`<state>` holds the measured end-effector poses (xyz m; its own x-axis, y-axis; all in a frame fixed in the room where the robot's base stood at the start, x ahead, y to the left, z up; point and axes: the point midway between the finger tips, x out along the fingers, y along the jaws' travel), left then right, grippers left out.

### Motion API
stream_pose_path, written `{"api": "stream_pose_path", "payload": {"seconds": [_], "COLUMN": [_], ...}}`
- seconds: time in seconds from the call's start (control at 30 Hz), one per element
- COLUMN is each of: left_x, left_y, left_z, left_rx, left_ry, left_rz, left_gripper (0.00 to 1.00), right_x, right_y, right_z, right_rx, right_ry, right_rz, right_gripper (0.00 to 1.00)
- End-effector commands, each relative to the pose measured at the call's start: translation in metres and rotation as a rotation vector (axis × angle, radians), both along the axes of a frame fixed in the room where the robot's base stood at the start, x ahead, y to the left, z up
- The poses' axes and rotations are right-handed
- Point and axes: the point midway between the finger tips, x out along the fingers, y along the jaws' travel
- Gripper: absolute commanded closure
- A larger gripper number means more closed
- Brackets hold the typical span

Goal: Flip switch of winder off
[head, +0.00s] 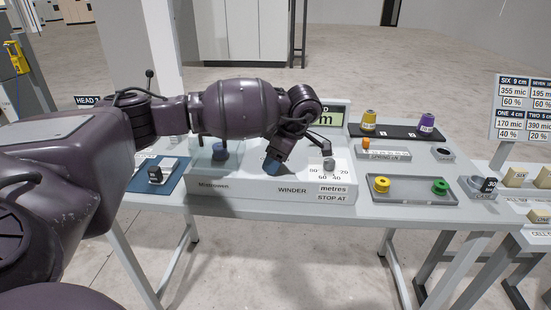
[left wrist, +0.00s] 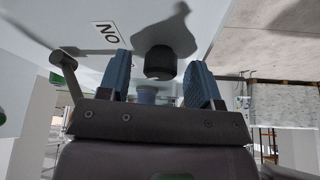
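The winder (head: 240,190) is a white box on the table, marked WINDER on its front. My left gripper (head: 273,166) points down at its top, left of the grey round dial knob (head: 329,164). In the left wrist view my left gripper (left wrist: 160,88) is open, with two blue fingers apart. A dark round knob or lever (left wrist: 160,62), perhaps the switch, shows in the gap between the fingers, with nothing gripped. An ON label (left wrist: 108,33) lies beside it, upside down in that view. In the head view my gripper hides the switch. My right gripper is not in view.
A display (head: 330,117) stands behind the winder. To the right are a grey tray (head: 410,198) with yellow and green spools, and a dark strip (head: 398,132) with thread cones.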

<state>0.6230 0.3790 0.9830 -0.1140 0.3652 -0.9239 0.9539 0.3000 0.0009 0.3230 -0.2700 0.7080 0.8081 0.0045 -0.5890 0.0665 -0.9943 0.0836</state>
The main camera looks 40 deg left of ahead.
Motion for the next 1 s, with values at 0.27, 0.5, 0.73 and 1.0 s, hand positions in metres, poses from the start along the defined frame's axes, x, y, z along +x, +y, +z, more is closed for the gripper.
{"api": "stream_pose_path", "payload": {"seconds": [0.27,0.5,0.73,1.0], "left_x": [0.001,0.006,0.010,0.012], "left_y": [-0.003,-0.017,-0.031,-0.039], "left_z": [0.007,0.044,0.080,0.099], "left_rx": [0.000,-0.001,0.000,0.000], "left_ry": [-0.001,-0.005,-0.003,-0.001], "left_rz": [-0.002,-0.002,-0.001,0.000], "left_gripper": [0.42,0.42,0.42,0.42], "right_x": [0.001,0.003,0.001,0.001], "right_y": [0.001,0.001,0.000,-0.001], "right_z": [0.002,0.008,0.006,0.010], "right_rx": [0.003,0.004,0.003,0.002], "right_ry": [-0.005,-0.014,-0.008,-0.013], "right_rz": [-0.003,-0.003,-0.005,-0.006], "right_gripper": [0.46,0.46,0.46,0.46]}}
